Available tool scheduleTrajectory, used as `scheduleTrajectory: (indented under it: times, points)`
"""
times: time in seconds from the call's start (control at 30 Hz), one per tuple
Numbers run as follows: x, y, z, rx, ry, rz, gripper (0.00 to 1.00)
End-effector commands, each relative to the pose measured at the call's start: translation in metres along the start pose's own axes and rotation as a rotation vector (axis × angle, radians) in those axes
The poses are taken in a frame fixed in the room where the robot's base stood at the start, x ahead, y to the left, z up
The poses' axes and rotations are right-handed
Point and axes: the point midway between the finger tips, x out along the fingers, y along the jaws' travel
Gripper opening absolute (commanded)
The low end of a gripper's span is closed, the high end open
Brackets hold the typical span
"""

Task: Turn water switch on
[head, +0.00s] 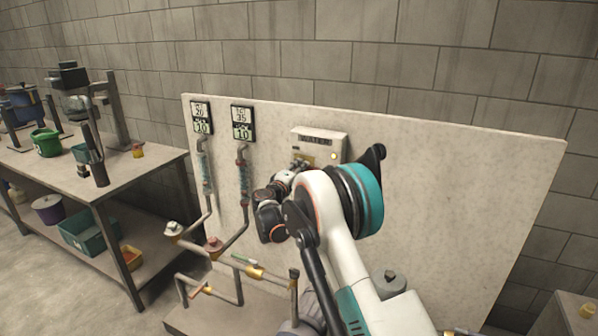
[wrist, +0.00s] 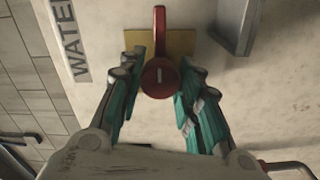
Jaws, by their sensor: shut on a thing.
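The water switch (wrist: 159,76) is a red rotary knob with a round hub and a single lever. In the wrist view its lever points up over a brass-coloured plate (wrist: 183,42). A label reading "WATER" (wrist: 62,33) is on the panel to its left. My gripper (wrist: 160,88) has its teal-padded fingers on both sides of the knob's hub, closed on it. In the head view my gripper (head: 297,168) is at the panel just below a pale control box (head: 319,144); the knob is hidden there by my arm.
The pale panel (head: 450,170) stands against a grey block wall. Two gauges with displays (head: 201,117) (head: 242,122) and pipes are left of my gripper. More pipework (head: 240,268) runs below. A workbench (head: 130,175) with tools and bins stands at left. The panel's right side is clear.

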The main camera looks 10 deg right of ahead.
Motion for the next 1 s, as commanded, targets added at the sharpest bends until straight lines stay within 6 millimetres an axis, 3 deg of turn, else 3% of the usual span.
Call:
scheduleTrajectory:
  times: [0.1, 0.13, 0.2, 0.63, 0.77, 1.0]
  points:
    - [-0.001, -0.002, 0.001, 0.002, -0.002, -0.002, 0.08]
    - [-0.001, -0.002, 0.001, 0.002, -0.002, -0.002, 0.39]
    - [0.0, -0.001, 0.001, 0.002, -0.002, -0.002, 0.53]
    - [-0.006, 0.0, -0.001, 0.0, 0.0, -0.001, 0.53]
    - [-0.025, 0.0, -0.001, 0.0, 0.002, -0.001, 0.53]
    - [-0.074, -0.001, -0.001, 0.0, 0.002, -0.001, 0.53]
